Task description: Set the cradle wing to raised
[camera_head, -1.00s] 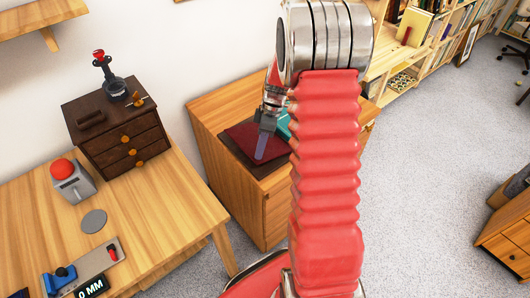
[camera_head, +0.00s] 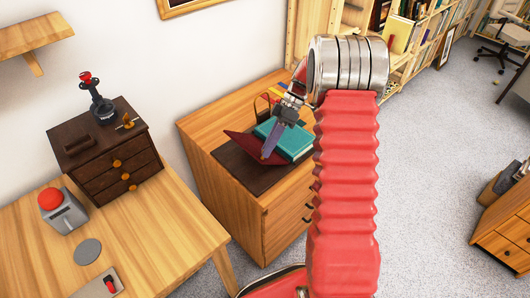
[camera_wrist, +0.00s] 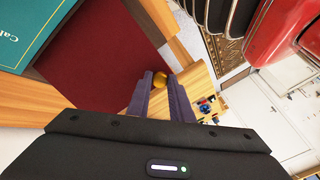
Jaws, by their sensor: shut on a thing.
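The cradle wing is a dark red panel (camera_head: 243,146) on the left side of the book cradle, tilted up from its dark brown base (camera_head: 238,168). A teal book (camera_head: 286,139) lies beside it on the right. My gripper (camera_head: 269,152) is at the wing, and its fingers partly cover it. In the wrist view the wing (camera_wrist: 95,55) fills the upper left, with the teal book (camera_wrist: 35,30) at the corner. A round brass knob (camera_wrist: 159,80) sits between the fingertips (camera_wrist: 160,83); its joint to the wing is hard to see.
The cradle stands on a wooden cabinet (camera_head: 200,140) with drawers. A wooden table (camera_head: 180,220) at the left bears a dark drawer chest (camera_head: 100,150) and a red-button box (camera_head: 62,210). Bookshelves stand behind. The carpet at the right is mostly clear.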

